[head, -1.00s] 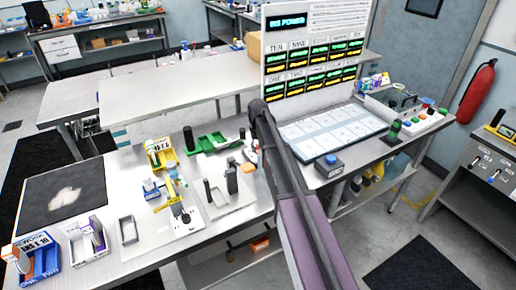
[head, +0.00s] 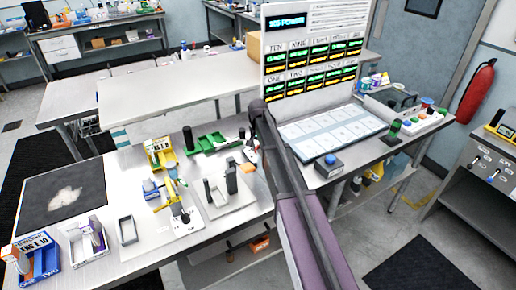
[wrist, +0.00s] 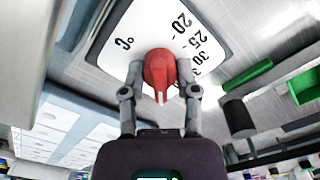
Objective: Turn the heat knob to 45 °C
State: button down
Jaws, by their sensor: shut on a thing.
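The red heat knob (wrist: 158,66) stands on a white dial plate (wrist: 125,22) in the wrist view. The plate carries °C and printed numbers; 20, 25 and 30 are readable, and the numbers further round are hidden by my gripper. A pale pointer mark on the knob faces the bottom of the wrist view, toward my gripper's body. My gripper (wrist: 161,68) has one finger on each side of the knob and is shut on it. In the head view my arm covers most of the knob and dial, so the reading cannot be told there.
A green tray (head: 207,142), a yellow holder (head: 160,152) and a grey stand (head: 231,178) are on the bench left of my arm. A blue-buttoned box (head: 328,165) and a display board (head: 312,70) are to its right. Bare bench (head: 135,180) shows between several items.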

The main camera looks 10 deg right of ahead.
jog(key=shift+s, duration=0.2)
jog(key=shift+c, duration=1.8)
grip_release()
jog(key=shift+w, duration=0.1)
jog(key=shift+n, duration=0.5)
